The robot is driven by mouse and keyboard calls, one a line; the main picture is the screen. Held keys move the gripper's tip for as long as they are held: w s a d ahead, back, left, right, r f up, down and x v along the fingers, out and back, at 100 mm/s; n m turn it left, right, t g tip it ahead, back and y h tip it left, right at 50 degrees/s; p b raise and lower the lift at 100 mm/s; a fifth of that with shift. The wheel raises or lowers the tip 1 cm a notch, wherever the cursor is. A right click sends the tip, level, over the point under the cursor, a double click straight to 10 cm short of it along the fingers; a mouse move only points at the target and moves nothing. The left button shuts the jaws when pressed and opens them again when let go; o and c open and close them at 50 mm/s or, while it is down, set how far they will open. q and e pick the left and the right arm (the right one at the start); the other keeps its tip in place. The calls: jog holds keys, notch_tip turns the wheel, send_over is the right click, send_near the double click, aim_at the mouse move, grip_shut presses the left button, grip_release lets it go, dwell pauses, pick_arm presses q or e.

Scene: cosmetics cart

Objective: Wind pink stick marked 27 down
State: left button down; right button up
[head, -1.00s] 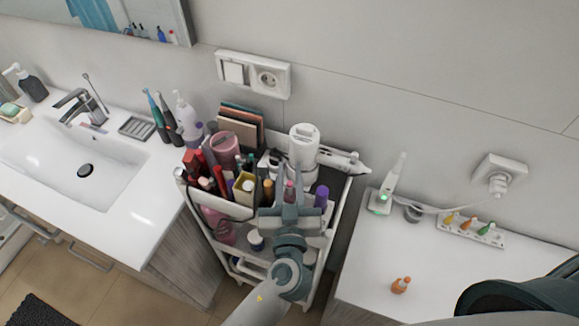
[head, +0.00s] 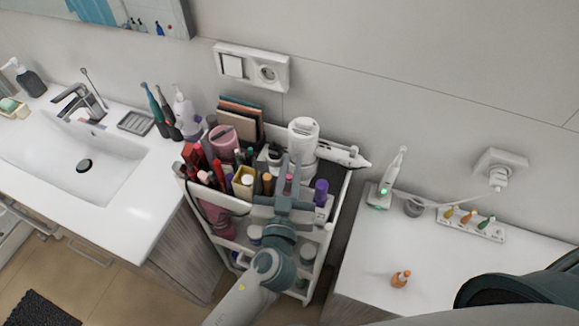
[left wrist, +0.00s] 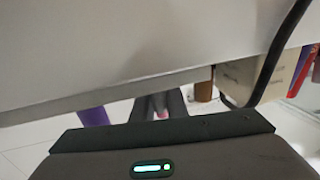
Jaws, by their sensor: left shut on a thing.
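My left gripper (head: 288,183) reaches over the top tray of the cart (head: 341,203). It is shut on the pink stick (head: 288,186), whose pink top shows between the fingers. In the left wrist view the pink stick (left wrist: 162,115) is a small pink patch between the fingers (left wrist: 160,106), mostly hidden. The mark 27 cannot be read, and the stick's lower part is hidden. My right gripper is not in view.
A purple tube (head: 321,190) stands close right of the gripper. A cream box (head: 243,184) and a brown tube (head: 267,184) stand left. A white cylindrical device (head: 303,140) is behind. The counter at right holds a small orange bottle (head: 400,279).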

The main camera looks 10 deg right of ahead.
pick_arm(q)
jog(key=shift+s+d+m+g+h+p, duration=0.1)
jog(key=shift+d+m+g+h+p, duration=0.1)
jog(key=shift+m+g+h, duration=0.65)
jog(key=shift+s+d+m+g+h+p, duration=0.2)
jog(key=shift+m+h, duration=0.45)
jog(key=shift+h, duration=0.6)
jog(key=shift+w, duration=0.1)
jog(key=c, duration=2)
grip_release()
jog(key=shift+b+v, duration=0.5)
jog(key=shift+v, duration=0.3)
jog(key=b+v, duration=0.6)
jog(key=v, duration=1)
